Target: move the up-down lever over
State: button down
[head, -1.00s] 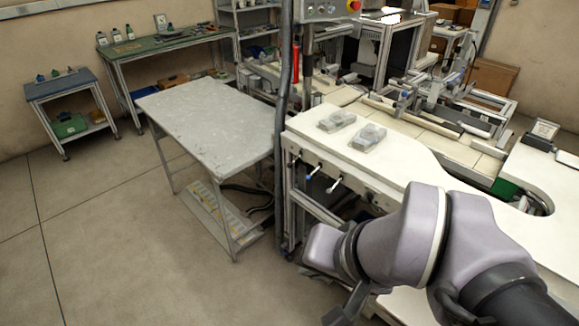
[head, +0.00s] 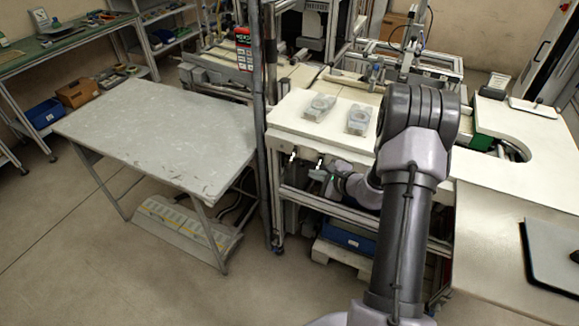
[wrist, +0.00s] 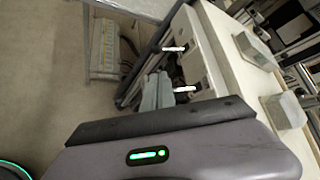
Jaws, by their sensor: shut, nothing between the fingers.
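Small levers with pale handles stick out from the front rail under the white worktop; I cannot tell from their look which is the up-down one. In the head view one lever (head: 292,157) stands clear at the left and another (head: 320,163) is right beside my gripper (head: 327,175). The wrist view shows two levers, an upper one (wrist: 175,48) and a lower one (wrist: 187,89). My gripper's grey fingers (wrist: 157,92) are shut and empty, close beside the lower lever; I cannot tell whether they touch it. My arm and gripper hide the rail further right.
The white worktop (head: 290,115) above the levers carries two clear-grey blocks (head: 319,107) (head: 358,118). A grey metal table (head: 160,135) stands to the left, past a dark upright post (head: 260,120). A blue bin (head: 348,237) sits beneath the rail. The floor at lower left is clear.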

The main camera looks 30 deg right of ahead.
aim_at(290, 161)
jog(key=shift+s, duration=0.1)
jog(key=b+x, duration=0.2)
jog(key=x, duration=0.8)
jog(key=shift+r, duration=0.25)
